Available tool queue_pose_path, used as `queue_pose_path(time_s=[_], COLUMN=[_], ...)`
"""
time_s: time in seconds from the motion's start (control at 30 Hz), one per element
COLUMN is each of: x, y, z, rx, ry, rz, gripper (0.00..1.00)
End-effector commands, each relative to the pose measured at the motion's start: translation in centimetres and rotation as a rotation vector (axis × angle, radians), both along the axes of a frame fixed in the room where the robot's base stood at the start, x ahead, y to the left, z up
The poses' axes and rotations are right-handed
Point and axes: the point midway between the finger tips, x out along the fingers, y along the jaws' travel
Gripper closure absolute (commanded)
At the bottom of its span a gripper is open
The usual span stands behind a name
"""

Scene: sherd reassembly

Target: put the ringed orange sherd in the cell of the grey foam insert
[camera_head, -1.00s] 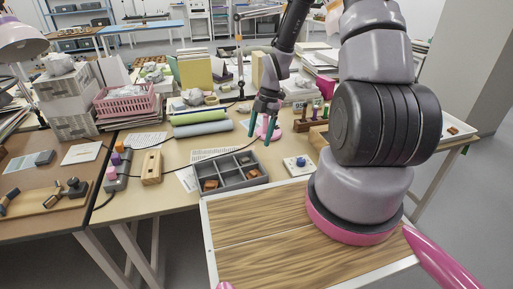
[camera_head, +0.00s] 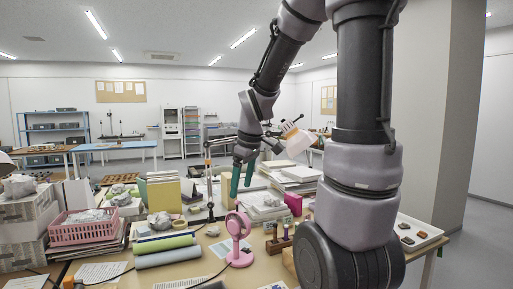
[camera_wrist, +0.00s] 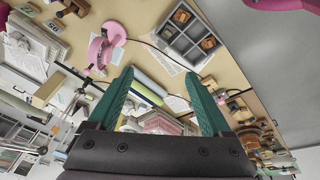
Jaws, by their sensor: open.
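The grey foam insert (camera_wrist: 165,32) shows in the wrist view on the table, with several square cells. Orange-brown sherds (camera_wrist: 208,43) lie in two of its cells and the other cells look empty. I cannot make out a ring mark on any sherd. In the head view the insert is out of frame. My gripper (camera_head: 241,189) is open and empty, raised above the back of the table; its two teal fingers also show in the wrist view (camera_wrist: 160,80), apart from the insert with nothing between them.
A pink ring-shaped stand (camera_head: 239,238) is on the table below my gripper. Behind are yellow folders (camera_head: 164,195) and stacks of paper (camera_head: 297,174). Green and grey rolls (camera_head: 165,252) and a pink basket (camera_head: 80,228) stand left. A white tray (camera_head: 428,227) with small pieces is right.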

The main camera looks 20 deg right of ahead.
Motion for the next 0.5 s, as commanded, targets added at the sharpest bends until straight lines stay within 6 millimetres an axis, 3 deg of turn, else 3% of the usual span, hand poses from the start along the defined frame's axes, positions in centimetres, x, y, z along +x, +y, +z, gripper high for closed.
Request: queue_pose_path(time_s=[0.03, 0.2, 0.33, 0.5], x=[-1.2, -5.7, -8.9, -11.6], y=[0.1, 0.4, 0.5, 0.6], z=[2.2, 7.7, 10.4, 12.1], rx=[0.03, 0.203, 0.355, 0.495], ry=[-0.04, -0.131, -0.172, -0.184], rz=[-0.105, -0.49, -0.725, -0.903], gripper=[0.17, 0.17, 0.17, 0.17])
